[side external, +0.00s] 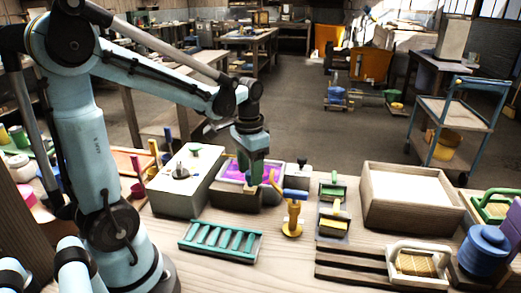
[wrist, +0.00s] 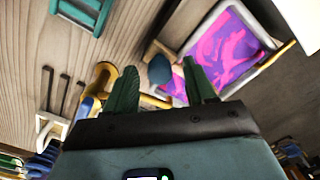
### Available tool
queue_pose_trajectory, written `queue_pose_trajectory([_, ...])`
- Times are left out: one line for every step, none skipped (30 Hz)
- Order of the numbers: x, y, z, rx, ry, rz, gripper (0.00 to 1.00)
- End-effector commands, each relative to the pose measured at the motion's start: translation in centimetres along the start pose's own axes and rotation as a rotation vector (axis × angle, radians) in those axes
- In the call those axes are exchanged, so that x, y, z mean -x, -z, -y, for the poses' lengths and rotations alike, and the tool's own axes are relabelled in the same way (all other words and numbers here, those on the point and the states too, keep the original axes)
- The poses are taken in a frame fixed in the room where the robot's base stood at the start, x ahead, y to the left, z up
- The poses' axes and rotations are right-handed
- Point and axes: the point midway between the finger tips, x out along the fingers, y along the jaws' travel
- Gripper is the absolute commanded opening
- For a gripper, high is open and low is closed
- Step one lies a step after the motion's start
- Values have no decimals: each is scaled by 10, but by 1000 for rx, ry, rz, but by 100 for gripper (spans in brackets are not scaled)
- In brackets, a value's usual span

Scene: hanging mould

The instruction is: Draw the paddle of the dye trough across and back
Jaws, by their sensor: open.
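The dye trough (side external: 236,171) is a pale-rimmed tray of magenta and purple dye on a dark block, at the middle of the bench in the side view. In the wrist view its dye (wrist: 232,45) fills the upper right. My gripper (side external: 258,182) points down at the trough's right end. Its green fingers (wrist: 162,82) are apart with nothing held between them. A dark blue rounded piece (wrist: 160,69) shows between the fingertips, beside the trough's rim. It may be the paddle's handle, but I cannot tell. My gripper hides part of the trough in the side view.
A yellow stand with a blue top (side external: 293,213) is close right of my gripper. A green slatted rack (side external: 220,240) lies in front. A white-topped box (side external: 188,180) stands left, a wooden-framed tray (side external: 412,197) right. Some bare bench lies between the rack and slats.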

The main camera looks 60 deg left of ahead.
Motion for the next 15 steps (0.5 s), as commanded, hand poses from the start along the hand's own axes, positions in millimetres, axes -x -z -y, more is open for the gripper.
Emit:
queue_pose_trajectory([0, 0, 0, 0, 0, 0, 55])
queue_pose_trajectory([0, 0, 0, 0, 0, 0, 55])
queue_pose_trajectory([0, 0, 0, 0, 0, 0, 53])
queue_pose_trajectory([0, 0, 0, 0, 0, 0, 49])
queue_pose_trajectory([0, 0, 0, 0, 0, 0, 44])
queue_pose_trajectory([0, 0, 0, 0, 0, 0, 38])
queue_pose_trajectory([0, 0, 0, 0, 0, 0, 33])
queue_pose_trajectory([0, 0, 0, 0, 0, 0, 29])
queue_pose_trajectory([0, 0, 0, 0, 0, 0, 23])
queue_pose_trajectory([0, 0, 0, 0, 0, 0, 18])
queue_pose_trajectory([0, 0, 0, 0, 0, 0, 13])
queue_pose_trajectory([0, 0, 0, 0, 0, 0, 7])
queue_pose_trajectory([0, 0, 0, 0, 0, 0, 3])
queue_pose_trajectory([0, 0, 0, 0, 0, 0, 0])
queue_pose_trajectory([0, 0, 0, 0, 0, 0, 0])
